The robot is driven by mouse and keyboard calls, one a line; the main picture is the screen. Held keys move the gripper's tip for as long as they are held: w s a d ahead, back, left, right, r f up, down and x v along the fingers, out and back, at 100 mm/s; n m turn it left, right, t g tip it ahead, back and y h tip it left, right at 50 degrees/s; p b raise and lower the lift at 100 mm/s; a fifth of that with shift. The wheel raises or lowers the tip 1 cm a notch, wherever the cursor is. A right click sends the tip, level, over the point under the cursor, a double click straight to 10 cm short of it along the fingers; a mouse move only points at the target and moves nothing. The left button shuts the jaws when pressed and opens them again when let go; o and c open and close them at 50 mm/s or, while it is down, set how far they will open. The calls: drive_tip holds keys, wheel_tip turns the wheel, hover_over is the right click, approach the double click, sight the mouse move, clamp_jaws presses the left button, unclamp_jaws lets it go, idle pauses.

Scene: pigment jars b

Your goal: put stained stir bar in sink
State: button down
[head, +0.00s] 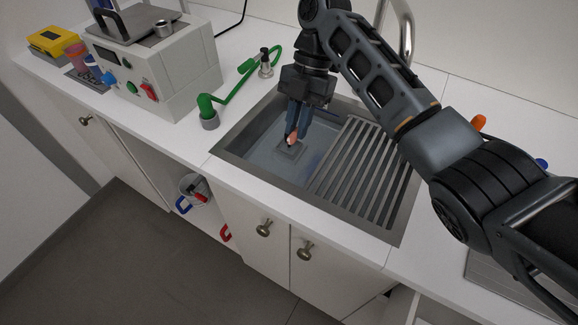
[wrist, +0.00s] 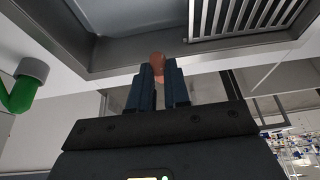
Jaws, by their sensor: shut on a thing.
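My gripper (head: 292,137) is over the left basin of the sink (head: 242,150), with its fingers pointing down. In the wrist view my gripper (wrist: 160,75) is shut on a small reddish-brown piece, which I take to be the stained stir bar (wrist: 158,62). The stir bar also shows as a pinkish tip (head: 292,139) between the fingertips in the head view. Most of it is hidden by the fingers. It appears to be held above the basin floor, though the exact height cannot be told.
A slatted drainer (head: 358,165) covers the sink's right part. A tall metal faucet (head: 407,30) stands behind, partly hidden by my arm. Left of the sink are a green hose fixture (head: 207,107) and a grey box-shaped device (head: 150,75). An orange object (head: 479,122) lies to the right.

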drive_tip(key=shift+w+a+f+b, duration=0.1)
drive_tip(key=shift+w+f+b, duration=0.25)
drive_tip(key=shift+f, duration=0.4)
drive_tip(key=shift+s+f, duration=0.15)
drive_tip(key=shift+f, duration=0.1)
wheel_tip(320, 180, down, 5)
drive_tip(key=b, duration=0.8)
hover_over(293, 183)
drive_tip(key=w, duration=0.1)
drive_tip(key=f, duration=0.5)
drive_tip(key=shift+w+d, duration=0.15)
drive_tip(key=shift+d, duration=0.15)
drive_tip(key=shift+f, duration=2.5)
drive_tip(key=c, duration=1.1)
unclamp_jaws()
